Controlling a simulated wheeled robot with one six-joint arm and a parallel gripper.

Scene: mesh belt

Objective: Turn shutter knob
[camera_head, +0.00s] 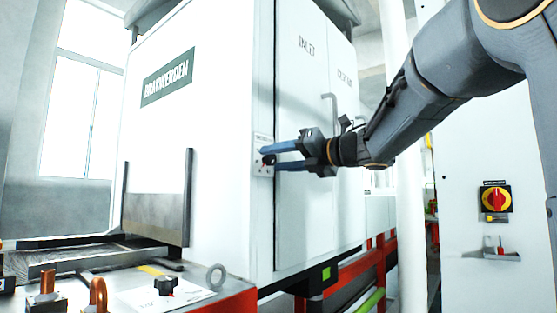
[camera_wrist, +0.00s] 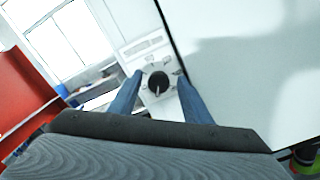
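In the wrist view the knob (camera_wrist: 158,83) is round and black with a pale pointer, on a white plate (camera_wrist: 146,48) with printed marks. My gripper (camera_head: 268,158) has its two blue fingers on either side of the knob. In the wrist view my gripper (camera_wrist: 159,76) is open, with a gap visible between the knob and each finger. Whether the fingertips reach past the knob's face I cannot tell.
The white cabinet (camera_head: 225,120) has a door with a handle (camera_head: 331,110) to the right of the knob. A mesh belt (camera_head: 70,262) runs at lower left, near another black knob (camera_head: 165,285). A red and yellow rotary switch (camera_head: 495,199) is on a panel at right.

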